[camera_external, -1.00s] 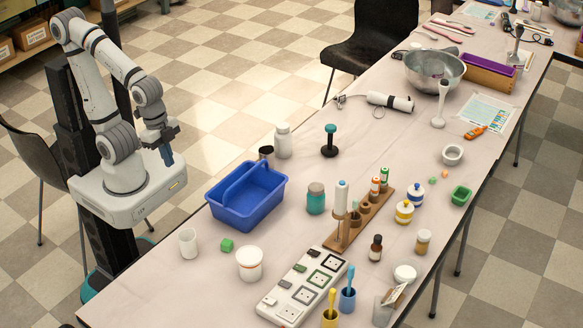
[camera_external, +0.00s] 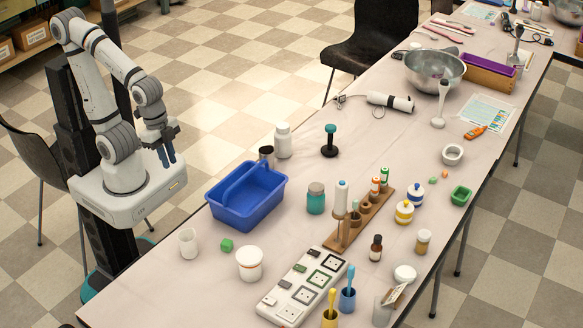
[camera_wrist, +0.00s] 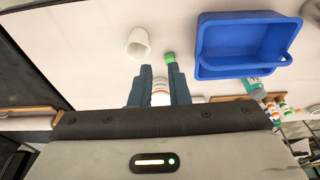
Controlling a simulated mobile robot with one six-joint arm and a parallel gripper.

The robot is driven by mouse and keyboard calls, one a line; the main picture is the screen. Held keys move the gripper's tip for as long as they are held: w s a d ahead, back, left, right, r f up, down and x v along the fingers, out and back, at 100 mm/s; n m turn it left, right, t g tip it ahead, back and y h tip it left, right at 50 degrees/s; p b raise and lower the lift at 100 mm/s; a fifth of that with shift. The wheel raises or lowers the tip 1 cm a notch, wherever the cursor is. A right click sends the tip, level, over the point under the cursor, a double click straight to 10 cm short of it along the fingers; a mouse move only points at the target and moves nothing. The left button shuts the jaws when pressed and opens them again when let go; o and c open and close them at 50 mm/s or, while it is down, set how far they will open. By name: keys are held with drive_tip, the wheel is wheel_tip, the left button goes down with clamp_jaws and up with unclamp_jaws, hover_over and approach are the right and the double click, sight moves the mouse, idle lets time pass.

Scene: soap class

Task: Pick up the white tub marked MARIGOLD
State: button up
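A white lidded tub (camera_external: 249,264) with a thin orange band stands upright on the near left part of the table. It also shows in the wrist view (camera_wrist: 160,93), between and beyond my fingers, with an orange-marked label too small to read. I cannot confirm the word MARIGOLD on it.
A white cup (camera_external: 188,243) and a green cube (camera_external: 227,245) stand left of the tub. A blue caddy (camera_external: 224,216) is behind it. A power strip (camera_external: 293,300) lies to its right.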

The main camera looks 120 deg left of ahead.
drive_tip(key=o, duration=1.5)
drive_tip(key=shift+w, duration=0.1)
drive_tip(key=m+t+h+b, duration=0.1)
drive_tip(key=m+h+b, duration=0.1)
drive_tip(key=m+b, duration=0.4)
approach(248, 252)
drive_tip(key=shift+m, duration=0.3)
drive_tip(key=p+x, duration=0.1)
drive_tip(key=x, duration=0.5)
drive_tip(key=shift+f, duration=0.2)
drive_tip(key=shift+h, duration=0.3)
drive_tip(key=shift+a+x, duration=0.15)
drive_tip(key=shift+x, duration=1.75)
drive_tip(key=shift+a+x, duration=0.1)
drive_tip(key=shift+x, duration=1.85)
